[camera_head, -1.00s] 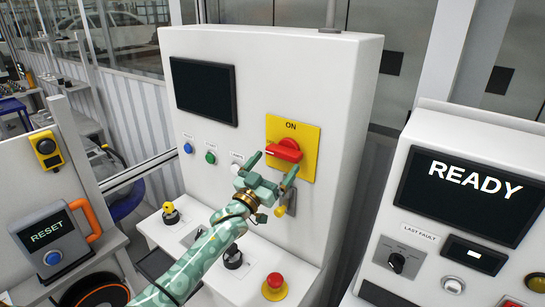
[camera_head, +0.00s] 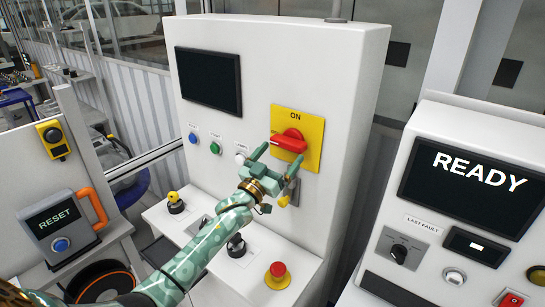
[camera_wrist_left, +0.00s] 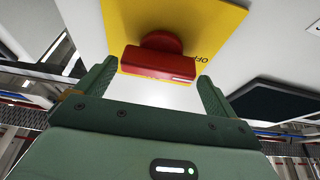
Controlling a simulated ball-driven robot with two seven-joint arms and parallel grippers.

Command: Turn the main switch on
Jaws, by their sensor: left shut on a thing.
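The main switch is a red rotary handle (camera_head: 289,140) on a yellow plate (camera_head: 311,131) on the white cabinet's front. The plate reads ON above the handle, which lies roughly sideways. In the left wrist view the red handle (camera_wrist_left: 158,63) sits between the fingertips, with OFF printed beside it on the plate (camera_wrist_left: 212,30). My left gripper (camera_head: 283,152) reaches the handle from below and is shut on it, one finger at each end. It also shows in the left wrist view (camera_wrist_left: 158,80). My right gripper is not in view.
The cabinet (camera_head: 350,110) carries a dark screen (camera_head: 208,79) and small buttons. A ledge below has knobs and a red emergency button (camera_head: 277,275). A READY console (camera_head: 470,190) stands at right. A RESET box (camera_head: 58,228) with an orange handle is at left.

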